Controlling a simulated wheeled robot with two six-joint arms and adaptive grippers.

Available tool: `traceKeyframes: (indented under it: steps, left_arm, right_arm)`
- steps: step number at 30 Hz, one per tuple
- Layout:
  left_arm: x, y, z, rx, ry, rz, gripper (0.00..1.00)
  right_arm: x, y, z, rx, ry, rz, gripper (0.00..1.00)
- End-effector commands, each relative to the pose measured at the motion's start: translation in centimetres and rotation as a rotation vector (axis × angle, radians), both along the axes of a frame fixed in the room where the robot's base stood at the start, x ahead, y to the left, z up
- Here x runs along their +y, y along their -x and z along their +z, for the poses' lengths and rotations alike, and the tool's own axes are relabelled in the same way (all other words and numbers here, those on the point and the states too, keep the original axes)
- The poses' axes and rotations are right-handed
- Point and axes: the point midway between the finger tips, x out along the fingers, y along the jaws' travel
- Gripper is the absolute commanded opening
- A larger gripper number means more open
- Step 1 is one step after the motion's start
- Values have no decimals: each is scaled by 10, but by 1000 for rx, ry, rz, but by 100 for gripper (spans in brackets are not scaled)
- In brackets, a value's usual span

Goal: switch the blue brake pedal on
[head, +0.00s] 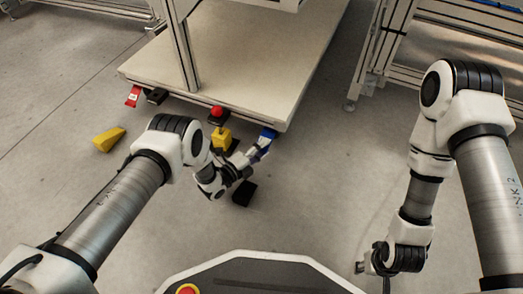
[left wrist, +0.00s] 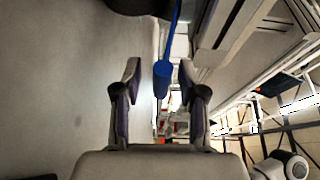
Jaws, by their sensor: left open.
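The blue brake pedal (head: 264,143) sticks out from under the front right corner of the cart platform. In the left wrist view the blue pedal (left wrist: 162,75) is a slim bar with a thicker end, lying between my two fingertips with a gap on each side. My left gripper (head: 251,155) is at the pedal in the head view. The left wrist view shows my left gripper (left wrist: 160,70) open. My right gripper (head: 366,265) is low at the right, far from the pedal; its jaws are too unclear to read.
The beige cart platform (head: 235,60) stands above the pedals. A red pedal (head: 132,95) is at its left corner. A yellow wedge (head: 108,140) lies on the floor at left.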

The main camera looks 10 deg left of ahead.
Motion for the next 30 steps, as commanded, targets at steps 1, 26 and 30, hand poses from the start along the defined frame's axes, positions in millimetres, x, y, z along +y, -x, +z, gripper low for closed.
traceKeyframes:
  steps: [1, 26, 30]
  left_arm:
    - [0, 0, 0, 0, 0, 0, 38]
    - [0, -2, -11, -116, 38, 1, 0]
    - [0, -2, -11, -116, 38, 1, 41]
  right_arm:
    - [0, 0, 0, 0, 0, 0, 40]
    - [0, 0, 0, 1, 0, 0, 40]
    - [0, 0, 0, 1, 0, 0, 40]
